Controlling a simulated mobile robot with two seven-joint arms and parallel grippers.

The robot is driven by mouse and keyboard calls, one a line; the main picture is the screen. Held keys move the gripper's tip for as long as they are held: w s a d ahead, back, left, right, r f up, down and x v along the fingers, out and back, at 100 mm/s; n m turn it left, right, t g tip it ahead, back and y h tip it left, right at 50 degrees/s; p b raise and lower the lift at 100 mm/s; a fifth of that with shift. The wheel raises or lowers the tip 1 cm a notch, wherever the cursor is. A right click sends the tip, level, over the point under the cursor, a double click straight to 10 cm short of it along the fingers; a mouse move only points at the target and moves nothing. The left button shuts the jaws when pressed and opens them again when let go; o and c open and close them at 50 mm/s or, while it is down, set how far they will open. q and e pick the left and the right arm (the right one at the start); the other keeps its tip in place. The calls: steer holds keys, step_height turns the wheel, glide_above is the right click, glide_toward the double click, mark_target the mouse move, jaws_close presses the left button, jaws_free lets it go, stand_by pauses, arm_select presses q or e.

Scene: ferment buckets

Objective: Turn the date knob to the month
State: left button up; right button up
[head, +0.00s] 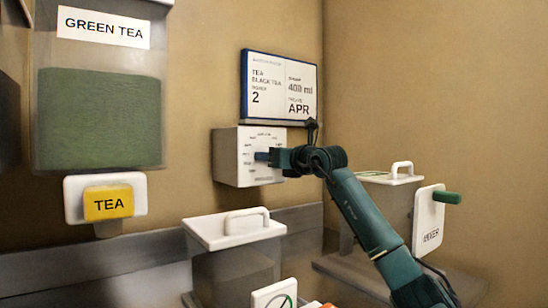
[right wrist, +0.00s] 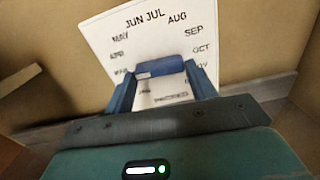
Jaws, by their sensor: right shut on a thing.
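The date knob (right wrist: 170,67) is a blue bar on a white dial plate (right wrist: 150,38) printed with month names, among them APR, MAY, JUN, JUL, AUG, SEP and OCT. My right gripper (right wrist: 163,82) is shut on the knob, one finger on each side of it. In the head view the plate is the front of a white box (head: 232,158) on the wall, and my right gripper (head: 268,157) reaches it from the right. Which month the knob points to I cannot tell. A wall sign (head: 279,88) above reads APR, 400 ml, Tea Black Tea and 2. My left gripper is not in view.
A green tea bin (head: 100,118) with a yellow TEA tag (head: 108,203) hangs at the left. A lidded bucket (head: 233,230) stands below the dial box. Another lidded container (head: 388,180) and a white panel with a green handle (head: 428,218) stand at the right.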

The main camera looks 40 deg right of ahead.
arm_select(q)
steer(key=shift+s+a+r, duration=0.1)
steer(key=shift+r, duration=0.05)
arm_select(e)
steer(key=shift+a+m, duration=0.1)
steer(key=shift+m, duration=2.2)
steer(key=o, duration=1)
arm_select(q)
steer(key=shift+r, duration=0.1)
arm_select(e)
steer(key=shift+s, duration=0.1)
arm_select(q)
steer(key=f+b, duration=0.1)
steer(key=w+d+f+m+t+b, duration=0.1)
steer(key=b, duration=0.1)
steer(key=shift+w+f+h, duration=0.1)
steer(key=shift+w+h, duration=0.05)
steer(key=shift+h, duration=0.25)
arm_select(e)
steer(key=s, duration=0.4)
steer(key=s+a, duration=0.1)
steer(key=s, duration=0.8)
steer(key=shift+a, duration=0.2)
